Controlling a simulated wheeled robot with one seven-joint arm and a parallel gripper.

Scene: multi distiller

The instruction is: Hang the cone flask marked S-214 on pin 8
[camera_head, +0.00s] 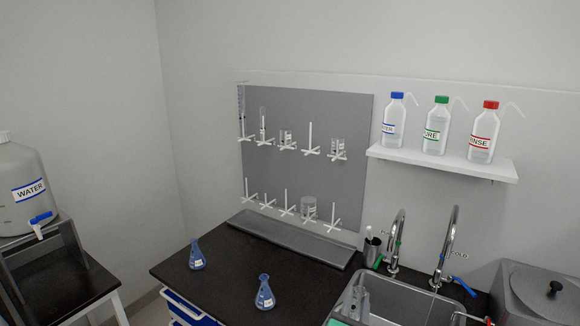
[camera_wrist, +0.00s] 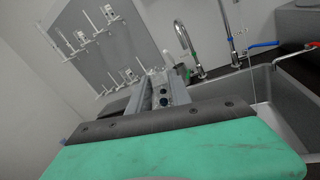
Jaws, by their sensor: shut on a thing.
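My gripper (camera_head: 356,296) is over the sink at the bottom of the head view; its fingers also show in the wrist view (camera_wrist: 165,88). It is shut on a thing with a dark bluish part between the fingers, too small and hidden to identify. Two cone flasks with blue contents and white labels stand on the black counter, one at the left (camera_head: 197,257) and one nearer (camera_head: 265,294); I cannot read either label. The grey pegboard (camera_head: 352,115) has two rows of white pins. The third lower pin (camera_head: 287,206) is bare. No pin numbers are legible.
Glassware hangs on most upper pins and one lower pin, a beaker (camera_head: 309,207). A ledge (camera_head: 290,243) runs below the board. Two taps (camera_head: 398,235) and a cup (camera_head: 372,252) stand behind the sink (camera_head: 405,300). Wash bottles stand on a shelf (camera_head: 440,163).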

